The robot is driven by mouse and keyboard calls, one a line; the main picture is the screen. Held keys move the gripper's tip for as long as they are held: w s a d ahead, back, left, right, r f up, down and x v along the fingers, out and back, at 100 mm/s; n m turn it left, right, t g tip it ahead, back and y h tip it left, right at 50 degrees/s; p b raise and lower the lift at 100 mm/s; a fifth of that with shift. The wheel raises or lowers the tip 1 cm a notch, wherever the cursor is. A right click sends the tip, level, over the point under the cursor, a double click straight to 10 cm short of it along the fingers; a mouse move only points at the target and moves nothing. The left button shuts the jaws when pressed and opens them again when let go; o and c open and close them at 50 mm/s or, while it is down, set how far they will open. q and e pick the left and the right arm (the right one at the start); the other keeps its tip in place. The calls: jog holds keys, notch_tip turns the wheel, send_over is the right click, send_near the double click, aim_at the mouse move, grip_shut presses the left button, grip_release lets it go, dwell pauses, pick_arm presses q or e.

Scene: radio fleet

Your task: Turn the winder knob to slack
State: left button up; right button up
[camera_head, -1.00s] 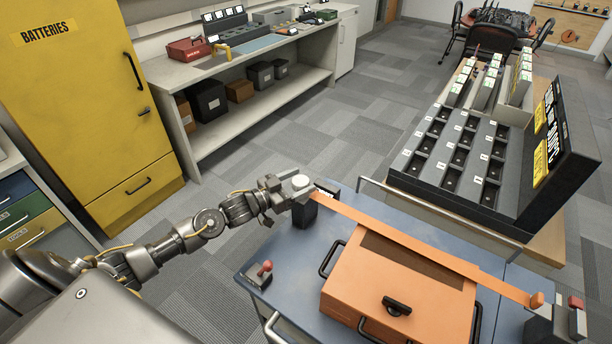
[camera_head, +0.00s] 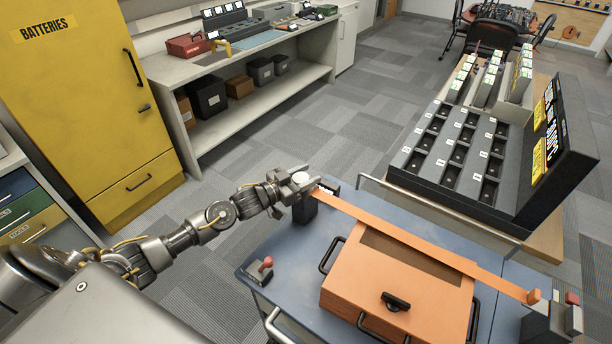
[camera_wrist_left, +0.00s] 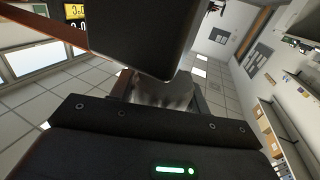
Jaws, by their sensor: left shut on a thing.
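The winder is a black post (camera_head: 304,211) at the far left corner of the blue cart top, with a pale round knob (camera_head: 300,178) on top. An orange strap (camera_head: 410,241) runs taut-looking from beside it, over an orange case (camera_head: 395,285), to a grey fitting (camera_head: 548,325) at the right. My left gripper (camera_head: 296,184) is shut on the knob; its fingers partly hide the knob's sides. In the left wrist view a large dark block (camera_wrist_left: 140,35) fills the top middle; I cannot tell what it is. My right gripper is not in view.
A small red-knobbed lever (camera_head: 265,265) sits at the cart's left edge. A black slotted rack (camera_head: 490,165) stands behind the cart at right. A yellow battery cabinet (camera_head: 85,110) and a long bench (camera_head: 250,65) line the left and back. Carpet between is clear.

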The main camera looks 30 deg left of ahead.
pick_arm(q)
jog(key=shift+r+n+t+y+p, duration=0.25)
jog(key=shift+n+t+y+p, duration=0.25)
jog(key=shift+n+y+p, duration=0.55)
jog(key=y, duration=0.1)
jog(key=n+y, duration=0.1)
jog(key=y, duration=0.1)
jog(key=shift+a+f+n+t+p, duration=0.1)
jog(key=shift+a+n+t+p, duration=0.15)
jog(key=shift+t+p, duration=0.15)
jog(key=shift+w+a+f+n+y, duration=0.15)
jog(key=shift+n+y, duration=0.35)
jog(key=shift+y, duration=0.45)
jog(key=o, duration=1)
